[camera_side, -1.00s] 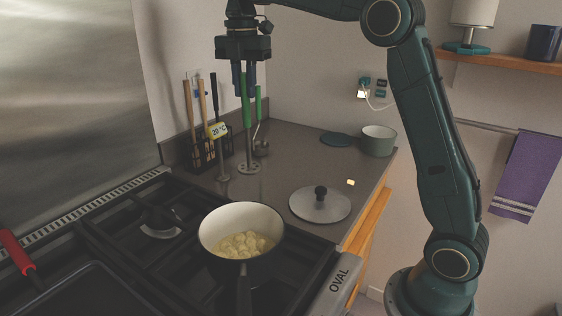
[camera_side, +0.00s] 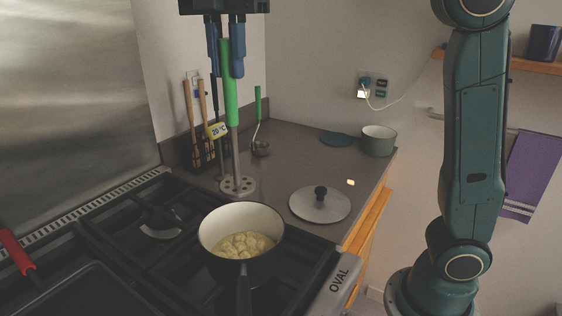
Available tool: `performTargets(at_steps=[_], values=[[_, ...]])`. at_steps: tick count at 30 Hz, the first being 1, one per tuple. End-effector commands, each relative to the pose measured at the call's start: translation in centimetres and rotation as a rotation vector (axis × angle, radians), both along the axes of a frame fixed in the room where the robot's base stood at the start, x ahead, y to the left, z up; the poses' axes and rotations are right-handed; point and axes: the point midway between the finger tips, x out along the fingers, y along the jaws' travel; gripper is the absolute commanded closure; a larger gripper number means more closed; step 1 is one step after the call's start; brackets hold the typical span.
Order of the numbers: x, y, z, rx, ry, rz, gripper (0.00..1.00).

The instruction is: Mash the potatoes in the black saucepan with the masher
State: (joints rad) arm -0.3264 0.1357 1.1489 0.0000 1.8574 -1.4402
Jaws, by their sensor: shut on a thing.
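The masher has a green handle (camera_side: 231,85), a metal shaft and a round perforated plate (camera_side: 238,186). My gripper (camera_side: 226,66) is shut on the handle, with its blue fingers on both sides. The masher hangs upright, its plate behind and above the saucepan's far rim in the side view, apart from the pan. The black saucepan (camera_side: 211,250) stands on the stove, with a cream inside. Pale yellow potato pieces (camera_side: 245,243) lie in it as lumps.
A ladle (camera_side: 260,145), a utensil rack (camera_side: 203,152) with a 20°C thermometer (camera_side: 217,130) and a grey-green pot (camera_side: 378,141) stand farther back. A red-handled pan (camera_side: 16,250) is at left.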

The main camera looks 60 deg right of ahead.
Motion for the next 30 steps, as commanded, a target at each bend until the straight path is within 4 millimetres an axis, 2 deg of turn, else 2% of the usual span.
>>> performTargets(at_steps=[13, 30], values=[[0.0, 0.0, -0.6, 0.0, 0.0, 0.0, 1.0], [0.0, 0.0, -4.3, 0.0, 0.001, 0.001, 1.0]])
